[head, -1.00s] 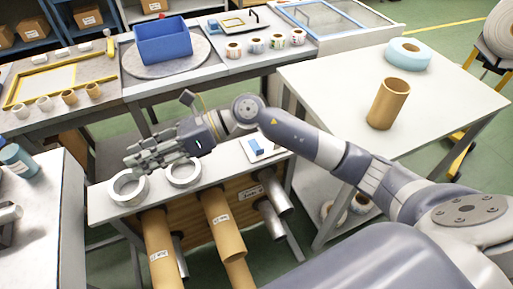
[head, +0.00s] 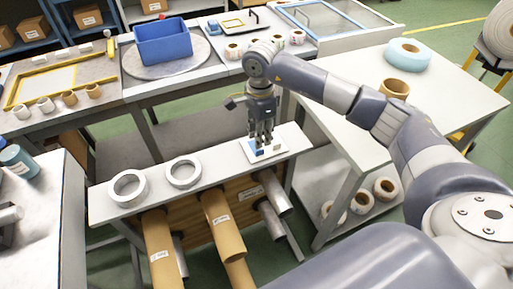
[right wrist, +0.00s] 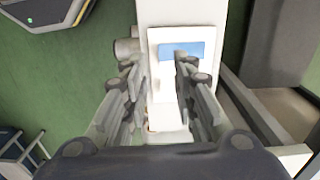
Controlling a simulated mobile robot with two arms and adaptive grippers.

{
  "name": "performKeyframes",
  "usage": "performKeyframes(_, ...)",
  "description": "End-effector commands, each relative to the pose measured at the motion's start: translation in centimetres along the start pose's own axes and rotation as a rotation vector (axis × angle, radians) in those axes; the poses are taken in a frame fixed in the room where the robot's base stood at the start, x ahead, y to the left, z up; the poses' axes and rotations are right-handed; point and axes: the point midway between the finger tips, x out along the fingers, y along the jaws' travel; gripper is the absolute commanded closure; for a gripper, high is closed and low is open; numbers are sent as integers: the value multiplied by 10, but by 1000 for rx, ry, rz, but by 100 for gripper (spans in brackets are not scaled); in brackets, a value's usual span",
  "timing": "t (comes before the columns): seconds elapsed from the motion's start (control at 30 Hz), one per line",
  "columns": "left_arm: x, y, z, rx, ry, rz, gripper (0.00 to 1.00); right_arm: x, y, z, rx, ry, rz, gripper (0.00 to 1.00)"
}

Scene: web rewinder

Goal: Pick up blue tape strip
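The blue tape strip (right wrist: 196,49) lies on a white plate (right wrist: 163,101) in the right wrist view, near the plate's far end. In the head view the white plate (head: 246,144) rests on the narrow bench's right end, with part of the blue strip (head: 257,152) showing at my fingers. My right gripper (head: 263,143) points down over the plate. In the right wrist view its fingers (right wrist: 157,75) stand apart with nothing held between them; the right finger's tip overlaps the strip in the picture. Contact cannot be told. My left gripper is not in view.
Two white rings, one (head: 128,187) at the left and one (head: 183,172) mid-bench, share the narrow bench (head: 225,170). Brown tubes (head: 222,222) lie below. A table (head: 440,105) at right holds a light-blue roll (head: 409,54) and a brown core (head: 395,88).

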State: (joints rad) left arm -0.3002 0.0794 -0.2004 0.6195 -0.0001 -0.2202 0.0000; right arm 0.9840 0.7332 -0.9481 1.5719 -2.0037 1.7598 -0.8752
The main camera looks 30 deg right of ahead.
Motion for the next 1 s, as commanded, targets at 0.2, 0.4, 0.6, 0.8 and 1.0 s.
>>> performKeyframes(0.2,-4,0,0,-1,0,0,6,17,1,0,-1,-2,1,74)
performKeyframes(0.4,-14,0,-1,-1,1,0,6,47,3,0,-1,-3,3,74)
performKeyframes(0.6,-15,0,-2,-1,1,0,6,63,2,0,-1,-3,-1,74)
performKeyframes(0.8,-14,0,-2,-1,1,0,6,63,2,0,-1,-3,-2,76)
performKeyframes(1.0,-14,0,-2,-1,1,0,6,63,2,0,-1,-3,-2,100)
